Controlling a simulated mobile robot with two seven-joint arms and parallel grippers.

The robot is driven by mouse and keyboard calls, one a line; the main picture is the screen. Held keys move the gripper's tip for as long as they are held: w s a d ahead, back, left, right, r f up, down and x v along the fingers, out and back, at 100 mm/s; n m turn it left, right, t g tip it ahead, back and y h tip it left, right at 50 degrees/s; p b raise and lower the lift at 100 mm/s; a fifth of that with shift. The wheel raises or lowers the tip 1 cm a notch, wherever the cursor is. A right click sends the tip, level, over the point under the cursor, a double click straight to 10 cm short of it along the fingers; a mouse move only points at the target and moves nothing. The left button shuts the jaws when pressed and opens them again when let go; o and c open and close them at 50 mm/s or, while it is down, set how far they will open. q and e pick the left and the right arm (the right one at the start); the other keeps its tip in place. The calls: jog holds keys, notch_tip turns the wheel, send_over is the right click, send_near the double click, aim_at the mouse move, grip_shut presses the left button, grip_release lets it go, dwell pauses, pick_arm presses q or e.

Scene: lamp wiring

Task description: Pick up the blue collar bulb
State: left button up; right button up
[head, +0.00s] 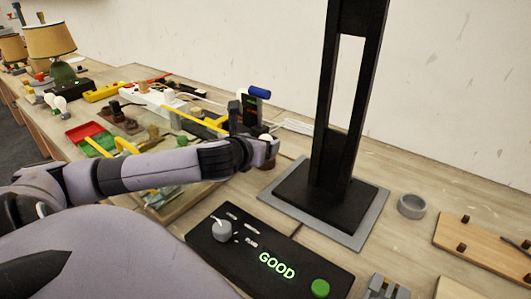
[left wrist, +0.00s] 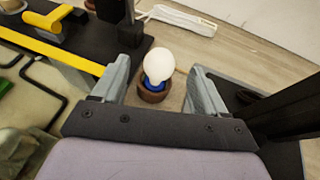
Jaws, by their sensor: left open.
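The blue collar bulb (left wrist: 158,68) has a white globe and a blue collar. It stands upright in a round brown holder (left wrist: 151,95) on the wooden table. My left gripper (left wrist: 160,75) is open, with one grey finger on each side of the bulb and visible gaps between. In the head view my left gripper (head: 254,140) is at the far end of the arm, and the bulb there is mostly hidden by it. My right gripper is not identifiable in either view.
A tall black frame (head: 323,187) on a grey plate stands just right of the gripper. A black panel (head: 210,240) reading GOOD lies in front. Left are a black board with a yellow bar (left wrist: 50,50), a red tray (head: 85,131) and lamps (head: 49,41).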

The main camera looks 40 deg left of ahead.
pick_arm(q)
jog(key=shift+x, duration=1.7)
jog(key=shift+f, duration=0.1)
jog(key=c, duration=1.3)
jog(key=shift+o, duration=0.2)
notch_tip(320, 180, up, 10)
jog(key=shift+r+p, duration=0.1)
jog(key=shift+p, duration=0.65)
